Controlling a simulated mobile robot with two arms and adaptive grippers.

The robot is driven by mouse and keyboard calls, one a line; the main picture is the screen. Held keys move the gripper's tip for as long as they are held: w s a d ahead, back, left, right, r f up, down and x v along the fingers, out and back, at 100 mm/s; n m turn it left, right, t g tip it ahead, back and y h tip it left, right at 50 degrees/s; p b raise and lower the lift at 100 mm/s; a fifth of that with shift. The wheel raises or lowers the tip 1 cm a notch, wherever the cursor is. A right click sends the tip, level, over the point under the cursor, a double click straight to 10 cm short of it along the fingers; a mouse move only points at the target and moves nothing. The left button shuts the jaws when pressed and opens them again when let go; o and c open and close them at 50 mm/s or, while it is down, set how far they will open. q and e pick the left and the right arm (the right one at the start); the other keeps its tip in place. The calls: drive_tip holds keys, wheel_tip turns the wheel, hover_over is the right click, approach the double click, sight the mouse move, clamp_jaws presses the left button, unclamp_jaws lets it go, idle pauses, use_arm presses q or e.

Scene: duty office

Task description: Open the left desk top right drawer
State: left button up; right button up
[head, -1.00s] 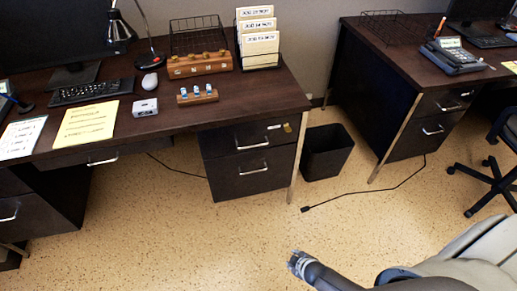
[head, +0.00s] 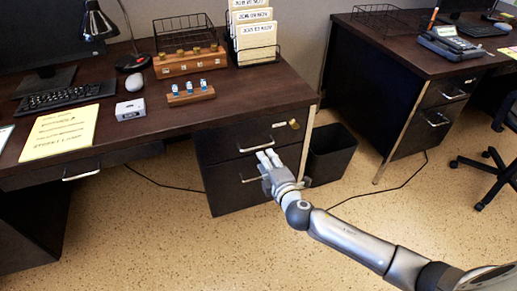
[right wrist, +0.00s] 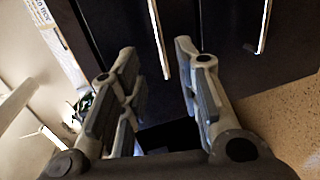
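The left desk's top right drawer (head: 225,142) is dark and looks closed, with a silver bar handle (head: 255,148). My right gripper (head: 267,157) is in front of the drawer stack, its fingertips close to that handle. In the right wrist view my right gripper (right wrist: 157,52) is open, with its fingers apart. The top drawer's handle (right wrist: 158,38) appears between the fingertips there, apart from both; whether it lies within their reach is unclear. My left gripper is not in view.
The lower drawer (head: 228,192) sits below, its handle (right wrist: 264,28) right of the fingers in the wrist view. A dark bin (head: 332,155) stands right of the desk leg. The desktop (head: 150,130) holds a keyboard, lamp and paper. A cable lies on the floor.

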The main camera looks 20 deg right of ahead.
sight(258, 147)
drive_tip(key=shift+b+x, duration=0.85)
drive_tip(key=shift+x, duration=3.8)
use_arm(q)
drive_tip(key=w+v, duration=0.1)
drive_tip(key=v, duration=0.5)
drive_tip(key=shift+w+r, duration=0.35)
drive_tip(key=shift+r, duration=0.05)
use_arm(e)
clamp_jaws()
